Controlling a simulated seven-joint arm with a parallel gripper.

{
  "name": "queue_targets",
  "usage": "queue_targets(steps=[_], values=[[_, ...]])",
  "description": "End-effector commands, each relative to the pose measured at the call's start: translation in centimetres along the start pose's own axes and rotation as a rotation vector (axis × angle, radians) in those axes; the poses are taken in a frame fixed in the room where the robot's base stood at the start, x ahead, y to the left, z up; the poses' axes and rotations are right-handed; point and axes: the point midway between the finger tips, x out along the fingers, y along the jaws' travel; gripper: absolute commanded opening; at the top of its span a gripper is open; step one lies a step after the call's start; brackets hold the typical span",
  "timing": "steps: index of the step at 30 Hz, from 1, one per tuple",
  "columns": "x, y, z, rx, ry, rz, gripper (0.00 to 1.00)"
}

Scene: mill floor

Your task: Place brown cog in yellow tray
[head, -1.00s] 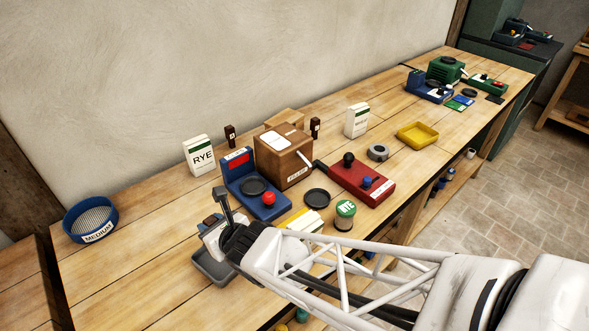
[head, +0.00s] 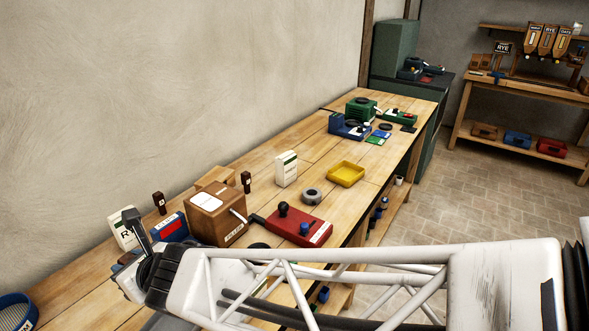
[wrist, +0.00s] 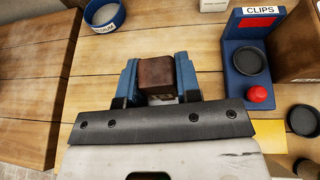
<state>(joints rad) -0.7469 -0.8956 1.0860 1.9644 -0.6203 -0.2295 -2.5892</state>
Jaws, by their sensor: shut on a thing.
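My gripper (wrist: 157,74) has blue fingers and is shut on a brown piece, the brown cog (wrist: 157,78). Only a square, blocky face of it shows, and no teeth can be made out. In the head view my arm's end is at the lower left, and the fingers and cog cannot be made out there. The yellow tray (head: 346,174) lies on the bench in the middle of the head view, empty, well to the right of and beyond my gripper.
A white carton (head: 287,169) stands behind. The wrist view shows a blue CLIPS scale (wrist: 250,50) and a blue sieve (wrist: 103,17).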

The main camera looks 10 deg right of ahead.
Motion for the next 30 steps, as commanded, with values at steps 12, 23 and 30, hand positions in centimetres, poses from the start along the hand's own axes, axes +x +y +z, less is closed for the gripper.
queue_targets(steps=[12,23,30], values=[[0.9,-3.7,1.4,0.008,0.002,-0.021,0.09],[1.7,-9.3,3.3,0.017,0.002,-0.044,0.09],[2.1,-13.8,4.4,0.025,0.001,-0.059,0.09]])
